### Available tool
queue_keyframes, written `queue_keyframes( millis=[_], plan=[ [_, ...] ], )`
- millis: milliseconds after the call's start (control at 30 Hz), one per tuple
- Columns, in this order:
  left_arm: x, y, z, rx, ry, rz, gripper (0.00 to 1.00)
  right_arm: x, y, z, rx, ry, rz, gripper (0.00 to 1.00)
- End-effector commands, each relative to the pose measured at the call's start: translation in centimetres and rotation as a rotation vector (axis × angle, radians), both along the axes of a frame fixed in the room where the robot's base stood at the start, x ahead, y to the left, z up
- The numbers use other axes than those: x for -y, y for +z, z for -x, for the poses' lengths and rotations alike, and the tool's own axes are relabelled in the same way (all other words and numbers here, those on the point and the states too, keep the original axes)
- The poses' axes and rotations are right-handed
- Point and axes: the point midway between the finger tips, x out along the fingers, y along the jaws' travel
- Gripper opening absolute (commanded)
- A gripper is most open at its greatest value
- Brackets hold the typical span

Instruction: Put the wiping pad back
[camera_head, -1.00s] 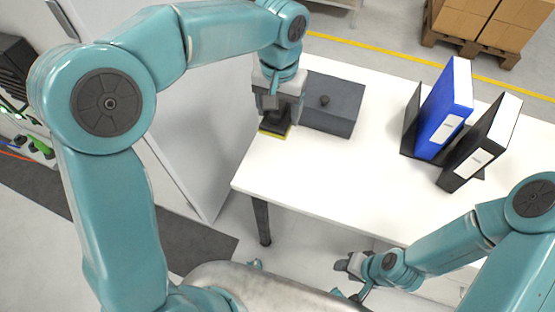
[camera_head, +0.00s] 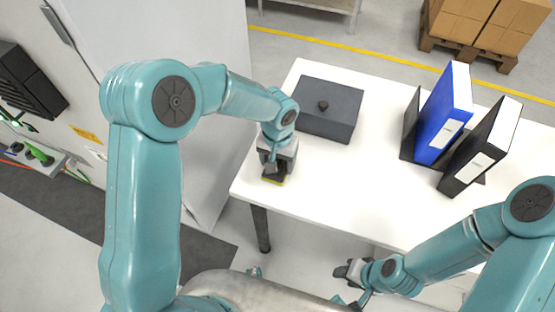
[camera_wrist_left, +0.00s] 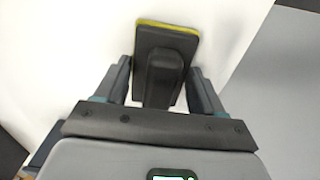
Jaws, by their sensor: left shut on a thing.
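The wiping pad (camera_wrist_left: 180,38) is a dark block with a grip on top and a yellow-green layer underneath. It shows in the head view (camera_head: 272,180) at the left part of the white table (camera_head: 330,185), near its front left edge. My left gripper (camera_head: 276,166) is shut on the pad's grip, which stands between its fingers in the left wrist view (camera_wrist_left: 160,85). I cannot tell whether the pad touches the table top. My right gripper (camera_head: 347,270) is in front of the table, low and far from the pad; its fingers are too small to judge.
A blue binder (camera_head: 445,112) and a black binder (camera_head: 482,148) stand in a dark holder at the right. The middle of the table is clear.

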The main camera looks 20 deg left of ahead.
Motion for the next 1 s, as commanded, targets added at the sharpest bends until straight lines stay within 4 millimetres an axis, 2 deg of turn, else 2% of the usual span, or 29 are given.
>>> queue_keyframes(
  millis=[300, 333, 400, 667, 800, 867, 1000],
  plan=[
    [0.0, -0.4, 0.0, 0.0, 0.0, 0.0, 0.4, 0.0, -0.5, 0.0, 0.0, 0.0, 0.0, 0.43],
    [0.0, -0.4, 0.0, 0.0, 0.0, 0.0, 0.72, 0.0, -0.5, 0.0, 0.0, 0.0, 0.0, 0.43],
    [0.0, -0.3, 0.0, 0.0, 0.0, 0.0, 0.94, 0.0, -0.4, 0.0, 0.0, 0.0, 0.0, 0.43],
    [0.0, -0.2, 0.0, -0.001, 0.0, -0.001, 0.94, 0.0, -0.3, 0.0, 0.0, 0.0, 0.0, 0.43],
    [0.0, 0.6, -0.1, 0.002, 0.0, -0.001, 0.94, 0.0, 0.1, 0.0, 0.0, 0.0, 0.0, 0.43],
    [0.0, 1.5, -0.1, 0.004, 0.0, -0.001, 0.94, 0.0, 0.1, 0.0, 0.0, 0.0, 0.0, 0.43],
    [0.0, 4.8, -0.1, 0.006, -0.001, -0.001, 0.94, 0.0, 0.1, 0.0, 0.0, 0.0, 0.0, 0.43]
  ],
)
